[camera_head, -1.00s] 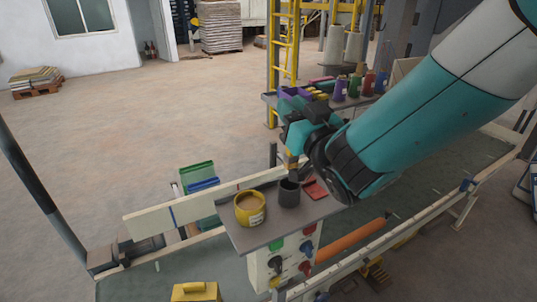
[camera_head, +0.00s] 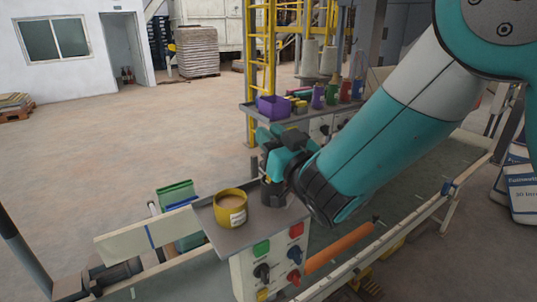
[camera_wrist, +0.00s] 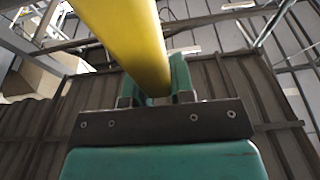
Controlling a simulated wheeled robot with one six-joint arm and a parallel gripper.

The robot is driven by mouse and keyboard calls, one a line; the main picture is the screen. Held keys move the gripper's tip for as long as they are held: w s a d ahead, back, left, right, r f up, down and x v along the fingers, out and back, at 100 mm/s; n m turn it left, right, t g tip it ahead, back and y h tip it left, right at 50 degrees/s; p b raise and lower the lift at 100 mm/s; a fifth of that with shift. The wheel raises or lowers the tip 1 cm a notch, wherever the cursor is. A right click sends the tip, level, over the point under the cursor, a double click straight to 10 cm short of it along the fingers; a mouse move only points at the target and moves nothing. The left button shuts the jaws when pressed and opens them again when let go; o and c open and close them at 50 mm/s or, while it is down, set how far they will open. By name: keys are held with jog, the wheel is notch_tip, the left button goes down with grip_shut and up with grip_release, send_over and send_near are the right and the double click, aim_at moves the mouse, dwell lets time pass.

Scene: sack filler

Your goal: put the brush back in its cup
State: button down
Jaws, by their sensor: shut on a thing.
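The brush shows in the wrist view as a thick yellow handle (camera_wrist: 130,40), gripped between the two teal fingers. My gripper (camera_head: 274,152) is shut on it; it also shows in the wrist view (camera_wrist: 158,88).
A control box (camera_head: 272,262) with coloured knobs is below the shelf. Behind, a shelf holds a purple bin (camera_head: 273,107) and coloured bottles (camera_head: 318,96). A green bin (camera_head: 176,196) is at left.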

jog(key=shift+f, duration=0.75)
jog(key=shift+r, duration=0.15)
jog(key=c, duration=1)
grip_release()
